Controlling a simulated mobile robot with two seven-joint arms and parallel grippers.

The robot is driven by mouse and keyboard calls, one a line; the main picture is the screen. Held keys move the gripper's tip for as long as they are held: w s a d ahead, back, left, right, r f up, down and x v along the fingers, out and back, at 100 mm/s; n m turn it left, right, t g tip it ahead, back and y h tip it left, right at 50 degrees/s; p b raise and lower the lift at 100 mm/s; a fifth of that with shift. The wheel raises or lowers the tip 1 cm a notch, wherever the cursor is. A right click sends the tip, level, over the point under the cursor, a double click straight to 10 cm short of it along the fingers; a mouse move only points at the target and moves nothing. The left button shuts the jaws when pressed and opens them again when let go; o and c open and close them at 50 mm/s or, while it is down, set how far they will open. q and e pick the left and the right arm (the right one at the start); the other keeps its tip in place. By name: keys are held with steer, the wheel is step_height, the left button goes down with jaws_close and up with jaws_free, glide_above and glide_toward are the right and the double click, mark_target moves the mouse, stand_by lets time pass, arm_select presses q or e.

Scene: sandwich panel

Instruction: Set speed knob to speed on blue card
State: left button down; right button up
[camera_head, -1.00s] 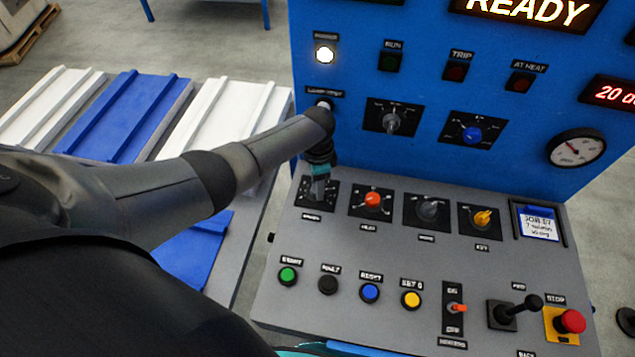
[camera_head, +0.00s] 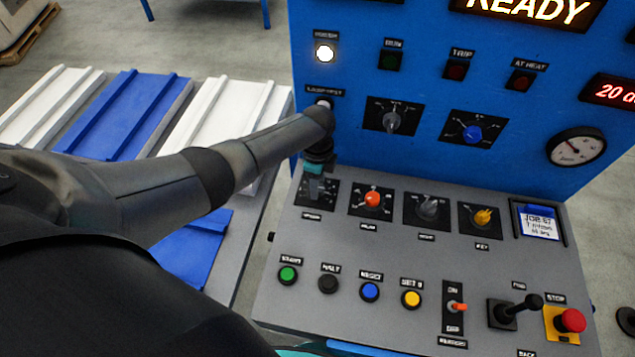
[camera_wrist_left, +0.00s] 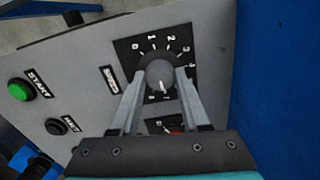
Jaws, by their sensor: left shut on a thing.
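The speed knob (camera_wrist_left: 159,72) is a round grey knob on a black dial plate (camera_wrist_left: 128,50) with white numbers, labelled SPEED. In the left wrist view its white pointer line faces down the picture, away from the 0 to 3 marks. My left gripper (camera_wrist_left: 161,80) has one finger on each side of the knob and is shut on it.
Beside the speed dial are the orange-red knob (camera_head: 372,199), the grey knob (camera_head: 428,208) and the yellow key switch (camera_head: 483,217). Below are coloured buttons, a toggle (camera_head: 457,307), a lever (camera_head: 531,301) and the red STOP button (camera_head: 571,320). The blue upright panel stands close behind.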

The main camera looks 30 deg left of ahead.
stand_by(0.3)
arm_select(q)
steer(key=shift+c, duration=1.9)
jaws_free()
step_height(320, 180, up, 15)
steer(key=p, duration=0.4)
steer(key=shift+r, duration=0.1)
